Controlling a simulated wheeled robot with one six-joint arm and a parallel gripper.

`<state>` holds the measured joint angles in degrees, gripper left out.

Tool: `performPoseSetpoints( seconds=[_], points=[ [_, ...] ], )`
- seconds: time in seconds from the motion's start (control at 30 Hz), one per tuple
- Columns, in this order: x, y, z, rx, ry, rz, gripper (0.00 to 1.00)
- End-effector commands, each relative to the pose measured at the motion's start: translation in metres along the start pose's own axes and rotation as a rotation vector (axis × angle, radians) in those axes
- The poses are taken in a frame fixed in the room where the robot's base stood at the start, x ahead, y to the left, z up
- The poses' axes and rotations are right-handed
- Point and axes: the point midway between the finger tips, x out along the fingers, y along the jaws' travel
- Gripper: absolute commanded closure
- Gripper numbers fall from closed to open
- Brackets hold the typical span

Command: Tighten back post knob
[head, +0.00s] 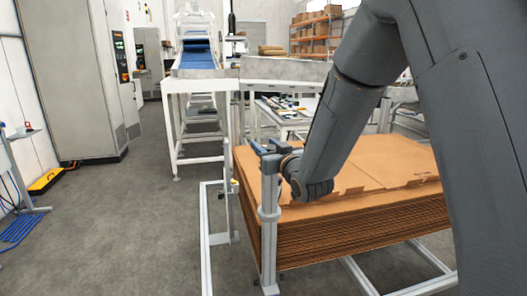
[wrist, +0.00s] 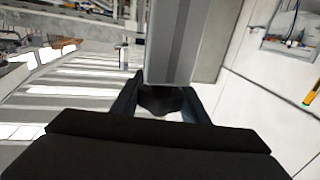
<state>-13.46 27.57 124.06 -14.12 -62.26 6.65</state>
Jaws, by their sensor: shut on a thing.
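A grey metal post (head: 268,240) stands upright at the near left corner of the cardboard stack. In the wrist view the post (wrist: 172,40) runs down from the top edge to between my fingers. A dark knob (wrist: 162,101) sits at the end of the post there, between the two fingers. My gripper (wrist: 165,106) is shut on the knob, one finger on each side. In the head view my gripper (head: 272,152) is at the top of the post, and the knob cannot be made out there.
The stack of flat brown cardboard (head: 340,235) fills the space right of the post, on a white metal frame (head: 207,245). A conveyor with a blue belt (head: 197,55) stands behind. A grey cabinet (head: 75,75) is at the left.

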Motion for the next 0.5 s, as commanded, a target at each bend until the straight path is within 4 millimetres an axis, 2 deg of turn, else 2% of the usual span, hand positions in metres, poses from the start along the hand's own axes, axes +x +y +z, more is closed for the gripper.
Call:
performPoseSetpoints(
  seconds=[0.5],
  points=[
    [-0.002, 0.011, -0.001, -0.001, 0.001, 0.467, 0.82]
  ],
)
